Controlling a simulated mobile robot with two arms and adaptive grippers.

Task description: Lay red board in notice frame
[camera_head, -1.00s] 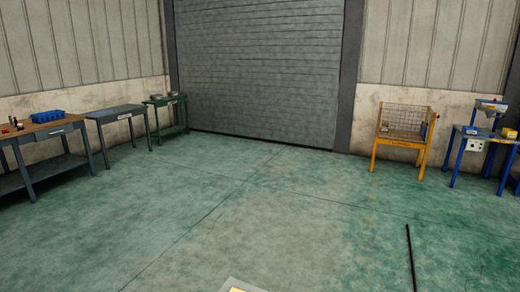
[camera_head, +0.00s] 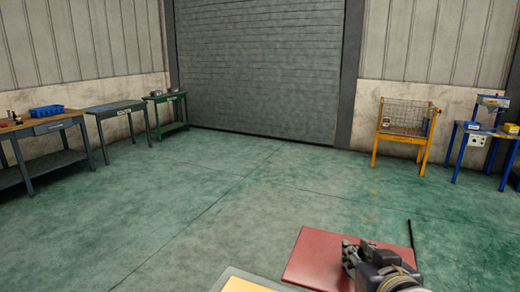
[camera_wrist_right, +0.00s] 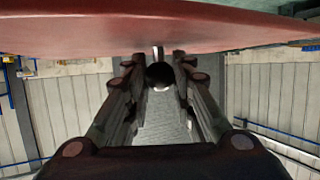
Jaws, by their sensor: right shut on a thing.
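The red board (camera_head: 312,258) is a flat, dark red panel at the bottom of the head view, right of centre, held above the floor. My right gripper (camera_head: 350,256) is shut on it near its right side. In the right wrist view the board (camera_wrist_right: 100,35) spans the top, seen nearly edge-on. The gripper's fingers (camera_wrist_right: 158,58) meet at its edge. I cannot pick out the notice frame with certainty. My left gripper is not in view.
A pale-rimmed flat thing with a yellow surface (camera_head: 246,286) shows at the bottom edge, left of the board. A black bar (camera_head: 411,236) stands right of it. Benches (camera_head: 118,107) line the left wall; a yellow wire cage (camera_head: 403,120) stands right. The middle floor is clear.

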